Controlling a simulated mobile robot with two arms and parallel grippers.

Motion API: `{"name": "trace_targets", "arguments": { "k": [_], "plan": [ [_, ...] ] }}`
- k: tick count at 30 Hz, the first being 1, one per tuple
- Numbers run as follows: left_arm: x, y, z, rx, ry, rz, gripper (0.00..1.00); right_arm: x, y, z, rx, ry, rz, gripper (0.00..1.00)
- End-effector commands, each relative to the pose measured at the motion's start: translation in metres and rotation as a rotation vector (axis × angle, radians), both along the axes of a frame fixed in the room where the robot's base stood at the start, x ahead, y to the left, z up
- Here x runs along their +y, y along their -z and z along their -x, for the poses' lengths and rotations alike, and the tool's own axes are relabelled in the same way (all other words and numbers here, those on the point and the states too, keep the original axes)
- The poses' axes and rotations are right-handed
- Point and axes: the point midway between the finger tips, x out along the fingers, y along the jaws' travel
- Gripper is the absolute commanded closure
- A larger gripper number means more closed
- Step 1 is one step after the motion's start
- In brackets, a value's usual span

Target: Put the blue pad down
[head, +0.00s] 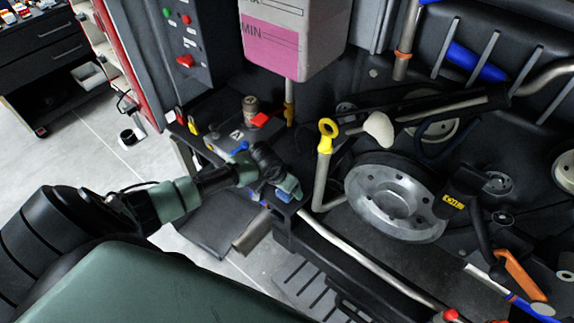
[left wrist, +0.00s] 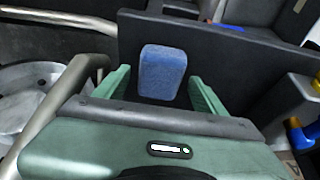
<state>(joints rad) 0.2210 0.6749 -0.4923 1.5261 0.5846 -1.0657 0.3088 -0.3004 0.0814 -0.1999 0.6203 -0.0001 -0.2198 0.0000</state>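The blue pad (left wrist: 162,72) is a small rounded block in the left wrist view, in front of a dark flat surface. My left gripper (left wrist: 160,88) has its two green fingers spread, one on each side of the pad, with dark gaps showing between pad and fingers. In the head view the left gripper (head: 288,190) is over the corner of a dark ledge, and a bit of the blue pad (head: 284,197) shows below its fingers. Whether the pad rests fully on the surface is hard to tell. My right gripper is in neither view.
A bent metal pipe with a yellow end (head: 326,130) and a round metal disc (head: 396,198) are right of the gripper. A pink-and-white tank (head: 285,40) hangs above. A box with a red part (head: 260,120) stands behind. Open floor (head: 110,165) is at left.

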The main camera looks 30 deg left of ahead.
Motion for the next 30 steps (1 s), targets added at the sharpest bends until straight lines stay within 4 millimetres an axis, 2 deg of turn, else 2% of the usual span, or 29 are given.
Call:
{"name": "trace_targets", "arguments": {
  "k": [5,10,14,21,25,30],
  "plan": [
    [0.0,0.0,0.0,-0.001,0.0,0.0,0.29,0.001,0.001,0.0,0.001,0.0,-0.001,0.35],
    [0.001,0.008,-0.001,-0.002,0.0,-0.001,0.29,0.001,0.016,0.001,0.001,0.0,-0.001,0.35],
    [0.002,-0.018,0.008,-0.004,0.001,-0.002,0.29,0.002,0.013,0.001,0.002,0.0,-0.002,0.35],
    [0.001,-0.05,0.027,-0.003,0.0,-0.002,0.29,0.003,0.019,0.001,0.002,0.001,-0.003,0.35],
    [0.001,-0.062,0.033,-0.002,-0.001,0.001,0.29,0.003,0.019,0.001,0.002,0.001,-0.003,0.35],
    [0.001,-0.067,0.035,0.0,-0.001,0.0,0.29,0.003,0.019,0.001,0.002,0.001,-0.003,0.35]
  ]
}}
